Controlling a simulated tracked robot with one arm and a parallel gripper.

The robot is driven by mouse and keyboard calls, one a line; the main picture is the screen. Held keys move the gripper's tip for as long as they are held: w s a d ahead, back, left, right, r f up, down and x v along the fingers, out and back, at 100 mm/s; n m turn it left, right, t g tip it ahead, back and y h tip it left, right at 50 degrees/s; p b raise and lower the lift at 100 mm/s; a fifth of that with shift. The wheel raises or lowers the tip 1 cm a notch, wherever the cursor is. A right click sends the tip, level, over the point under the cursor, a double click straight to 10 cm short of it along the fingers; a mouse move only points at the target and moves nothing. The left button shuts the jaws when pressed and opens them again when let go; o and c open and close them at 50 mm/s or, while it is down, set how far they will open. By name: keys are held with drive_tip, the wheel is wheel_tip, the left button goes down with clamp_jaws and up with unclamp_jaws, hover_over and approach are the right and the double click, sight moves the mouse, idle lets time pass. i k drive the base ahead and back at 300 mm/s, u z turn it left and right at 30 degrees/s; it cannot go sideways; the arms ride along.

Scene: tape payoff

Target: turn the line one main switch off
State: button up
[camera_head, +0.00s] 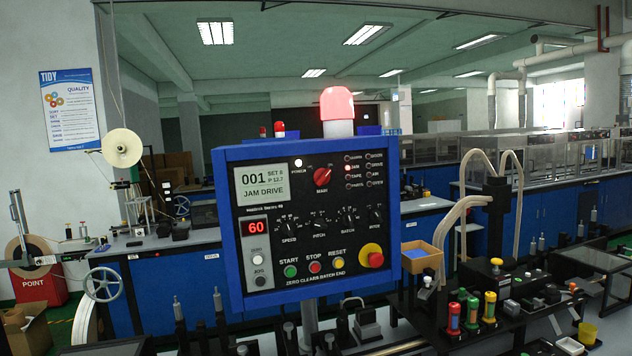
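A blue-framed control panel (228,200) stands upright in the middle of the view. A red rotary knob (322,177) sits on its upper middle, with a small label below it that seems to read MAIN. The knob's grip looks tilted, but I cannot read its position marks. A white lamp (298,163) labelled POWER is lit to its left. The screen (262,180) shows 001 and JAM DRIVE, and a red display (256,227) shows 60. My gripper is not in view.
Below the main knob are several black dials, green START (290,271), red STOP (315,267) and yellow RESET (339,264) buttons, and a red emergency button (372,255) on yellow. A red beacon (337,104) glows on top. Machine fixtures crowd below; a handwheel (103,284) stands left.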

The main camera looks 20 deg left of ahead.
sight(321, 176)
drive_tip(key=u, duration=0.05)
drive_tip(key=i, duration=0.9)
drive_tip(key=z, duration=0.1)
